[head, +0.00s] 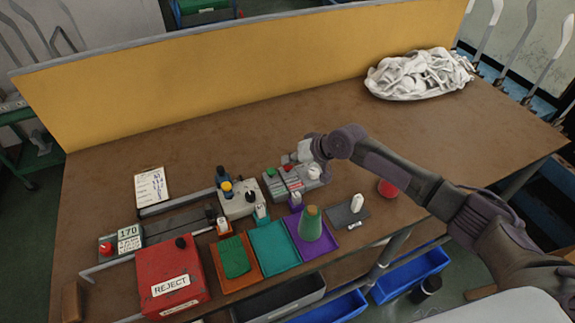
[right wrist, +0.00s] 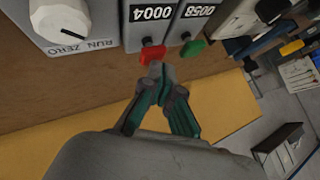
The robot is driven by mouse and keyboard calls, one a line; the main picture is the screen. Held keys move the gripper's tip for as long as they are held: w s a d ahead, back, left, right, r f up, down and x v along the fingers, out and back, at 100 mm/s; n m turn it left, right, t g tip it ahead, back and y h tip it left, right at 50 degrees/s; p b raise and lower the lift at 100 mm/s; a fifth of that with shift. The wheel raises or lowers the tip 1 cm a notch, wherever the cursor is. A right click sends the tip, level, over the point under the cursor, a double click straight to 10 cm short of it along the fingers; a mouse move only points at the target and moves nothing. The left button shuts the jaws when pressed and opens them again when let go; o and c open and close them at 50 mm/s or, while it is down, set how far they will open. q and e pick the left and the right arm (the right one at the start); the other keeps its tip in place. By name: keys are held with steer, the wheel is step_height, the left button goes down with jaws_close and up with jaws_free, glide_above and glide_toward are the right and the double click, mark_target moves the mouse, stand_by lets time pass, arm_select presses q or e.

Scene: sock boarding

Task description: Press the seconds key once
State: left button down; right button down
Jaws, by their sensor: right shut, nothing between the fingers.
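A grey counter unit (head: 292,183) stands on the bench and carries a green key (head: 270,172) and a red key (head: 288,167). In the right wrist view the red key (right wrist: 153,53) sits by the counter reading 0004, and the green key (right wrist: 193,48) by the one reading 0058. No word marking either as the seconds key is readable. My right gripper (right wrist: 156,68) is shut and empty, its tips at the red key; touching or just short, I cannot tell. It also shows in the head view (head: 292,159). My left gripper is out of view.
A white knob marked RUN ZERO (right wrist: 65,25) is beside the counters. A red REJECT box (head: 170,280), coloured mats and a green cone (head: 310,224) stand at the front. A pile of white socks (head: 418,74) lies at the back right. The rear middle bench is clear.

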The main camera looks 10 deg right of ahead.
steer(key=shift+f, duration=0.45)
stand_by(0.6)
steer(key=shift+r+p, duration=0.85)
steer(key=shift+r, duration=0.2)
step_height(320, 180, up, 5)
steer(key=p, duration=0.5)
steer(key=shift+r, duration=0.1)
